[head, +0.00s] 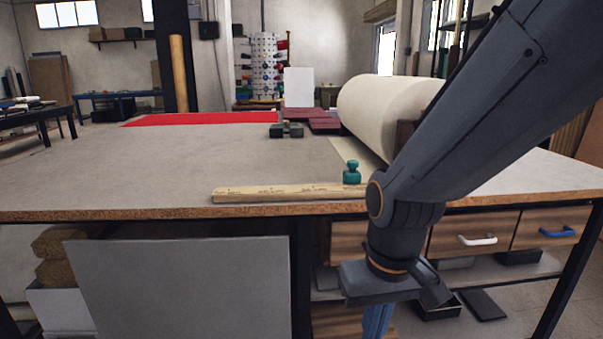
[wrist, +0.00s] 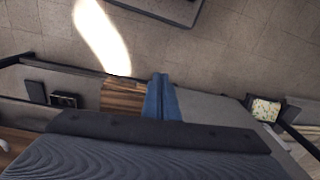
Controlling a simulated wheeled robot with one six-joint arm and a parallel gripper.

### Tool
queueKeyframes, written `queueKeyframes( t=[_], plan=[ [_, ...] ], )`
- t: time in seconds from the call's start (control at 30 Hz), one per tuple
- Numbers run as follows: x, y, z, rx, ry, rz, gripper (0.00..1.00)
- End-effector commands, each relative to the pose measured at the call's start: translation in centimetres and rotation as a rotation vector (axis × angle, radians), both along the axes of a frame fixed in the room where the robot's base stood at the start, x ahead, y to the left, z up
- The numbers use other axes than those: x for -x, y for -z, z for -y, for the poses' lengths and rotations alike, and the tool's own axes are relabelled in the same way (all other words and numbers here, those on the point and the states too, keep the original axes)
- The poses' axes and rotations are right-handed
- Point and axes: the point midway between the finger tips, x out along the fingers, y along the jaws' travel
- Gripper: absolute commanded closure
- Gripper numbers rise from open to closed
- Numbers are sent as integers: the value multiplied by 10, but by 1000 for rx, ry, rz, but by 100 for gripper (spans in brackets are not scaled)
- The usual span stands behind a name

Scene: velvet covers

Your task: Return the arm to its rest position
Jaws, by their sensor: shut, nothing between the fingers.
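My arm comes in from the upper right of the head view and bends at the wrist in front of the workbench's front edge. My gripper (head: 377,322) hangs below it, pointing down, with its blue fingers partly cut off by the bottom of the picture. In the wrist view the blue fingers (wrist: 162,92) lie together, shut, with nothing between them.
The workbench (head: 110,170) carries a wooden ruler strip (head: 270,193), a teal weight (head: 351,173), a cream roll (head: 380,108), dark red folded pieces (head: 325,125) and red cloth (head: 200,118). Wooden drawers (head: 500,232) and a grey panel (head: 190,290) are below.

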Motion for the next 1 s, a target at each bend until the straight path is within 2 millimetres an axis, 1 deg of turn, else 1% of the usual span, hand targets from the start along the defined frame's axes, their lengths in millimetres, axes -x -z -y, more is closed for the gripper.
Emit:
queueKeyframes(
  t=[0.03, 0.1, 0.3, 0.43, 0.5, 0.63, 1.0],
  plan=[
    [4, -18, 9, 5, 22, -5, 100],
    [6, -31, 19, 11, 47, -8, 100],
    [13, -66, 49, 27, 116, -19, 100],
    [18, -82, 64, 35, 151, -24, 100],
    [20, -88, 70, 37, 165, -25, 100],
    [21, -92, 76, 40, 178, -28, 100],
    [22, -92, 77, 41, 180, -29, 100]
  ],
)
